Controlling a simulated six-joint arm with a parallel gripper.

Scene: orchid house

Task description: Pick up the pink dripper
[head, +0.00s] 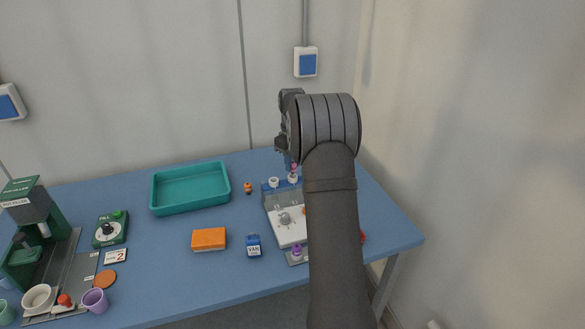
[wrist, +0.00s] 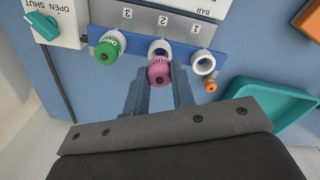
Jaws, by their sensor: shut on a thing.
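The pink dripper (wrist: 159,72) is between the two fingers of my gripper (wrist: 161,88), which is shut on it. In the wrist view it overlaps the white ring (wrist: 158,46) by the number 2. I cannot tell whether its lower end is still inside that ring. In the head view a small bit of pink (head: 294,167) shows just above the rack's white ring, below my gripper (head: 289,160). My arm hides much of the rack there.
A green dripper (wrist: 107,50) sits by number 3; the ring (wrist: 204,64) by number 1 is empty. A teal tray (head: 158,206), small orange figure (head: 248,188), orange block (head: 208,239) and blue VAN container (head: 254,246) stand left of the rack. A green machine (head: 32,220) is far left.

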